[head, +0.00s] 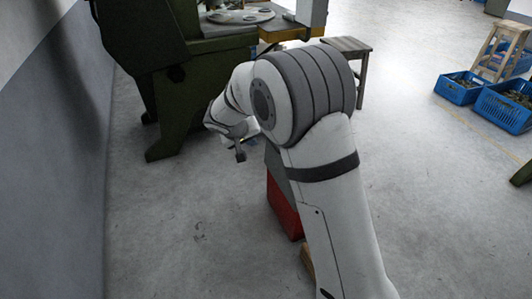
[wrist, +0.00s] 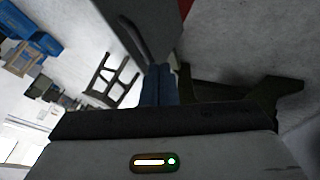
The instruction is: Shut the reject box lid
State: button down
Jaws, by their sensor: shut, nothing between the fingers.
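The reject box (head: 283,207) is red and stands on the floor, largely hidden behind my arm in the head view. A grey panel (head: 276,166), which looks like its lid, rises above the red body and appears raised. In the wrist view the grey panel (wrist: 155,22) fills the top middle, with a red sliver of the box (wrist: 185,7) beside it. My gripper (head: 240,153) is left of the panel in the head view. In the wrist view its shut, empty fingers (wrist: 158,72) are close to the panel's edge; I cannot tell whether they touch.
A dark green machine (head: 165,75) stands behind, at the upper left. A wooden stool (head: 348,47) is behind my arm. Blue crates (head: 505,108) and another stool (head: 503,45) are at the right. A wall (head: 50,170) bounds the left. Floor is clear left and right of the box.

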jog(key=w+r+b+x, duration=0.1)
jog(key=b+x, duration=0.3)
jog(key=x, duration=0.9)
jog(key=shift+d+b, duration=0.35)
jog(key=shift+w+r, duration=0.1)
jog(key=shift+r, duration=0.05)
